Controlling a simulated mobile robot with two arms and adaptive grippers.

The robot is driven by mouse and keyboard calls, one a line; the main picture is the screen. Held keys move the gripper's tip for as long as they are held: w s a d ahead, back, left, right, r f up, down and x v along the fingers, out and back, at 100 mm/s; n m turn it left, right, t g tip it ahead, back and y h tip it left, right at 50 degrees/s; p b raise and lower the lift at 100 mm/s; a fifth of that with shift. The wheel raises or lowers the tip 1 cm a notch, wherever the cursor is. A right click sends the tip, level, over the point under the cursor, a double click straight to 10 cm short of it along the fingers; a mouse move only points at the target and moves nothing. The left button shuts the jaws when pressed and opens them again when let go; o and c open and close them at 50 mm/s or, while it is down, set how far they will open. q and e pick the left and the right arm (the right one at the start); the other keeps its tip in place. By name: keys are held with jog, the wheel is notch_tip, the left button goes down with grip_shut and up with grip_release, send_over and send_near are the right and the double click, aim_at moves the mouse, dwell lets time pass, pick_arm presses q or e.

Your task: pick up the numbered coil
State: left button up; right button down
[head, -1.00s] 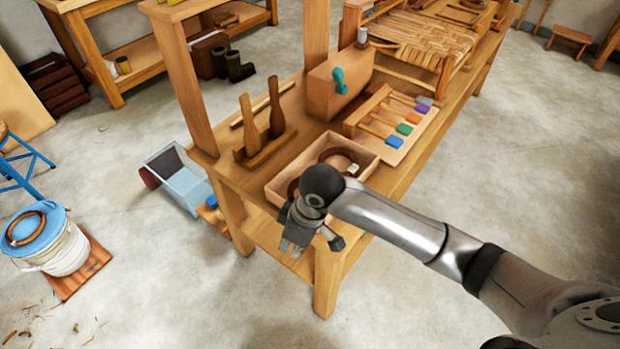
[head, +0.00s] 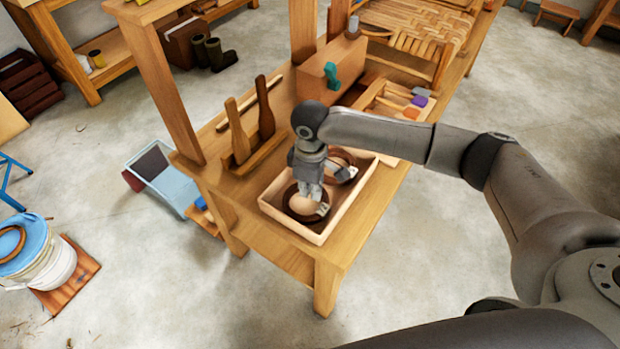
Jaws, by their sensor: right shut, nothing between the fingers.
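A shallow wooden tray (head: 347,212) sits at the near end of the workbench. It holds a dark brown front coil (head: 288,205) with a pale tag (head: 323,210) at its right side. A second brown coil (head: 351,160) with a pale tag lies behind it, partly hidden by my right gripper. Any numbers on the tags are too small to read. My right gripper (head: 311,196) points down over the front coil, near its middle, shut and empty. I cannot tell whether it touches the coil. My left gripper is not in view.
Upright wooden paddles (head: 265,108) stand left of the tray. A wooden box with a teal handle (head: 330,74) and a rack of coloured-ended tools (head: 410,112) are behind it. A bench post (head: 165,80) rises at left.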

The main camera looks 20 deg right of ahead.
aim_at(320, 208)
notch_tip(320, 208, down, 3)
jog(key=shift+r, duration=0.1)
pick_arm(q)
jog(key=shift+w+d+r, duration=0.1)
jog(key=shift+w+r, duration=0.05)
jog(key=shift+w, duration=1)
pick_arm(e)
jog(key=shift+f, duration=0.65)
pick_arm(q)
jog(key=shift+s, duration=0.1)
pick_arm(e)
jog(key=shift+s+d+r+p, duration=0.15)
jog(key=shift+s+d+p, duration=0.15)
jog(key=shift+p, duration=0.4)
jog(key=shift+s+d+p, duration=0.4)
jog(key=shift+d+p, duration=0.2)
jog(key=shift+p, duration=0.15)
jog(key=shift+s+d, duration=0.1)
jog(key=shift+d, duration=0.1)
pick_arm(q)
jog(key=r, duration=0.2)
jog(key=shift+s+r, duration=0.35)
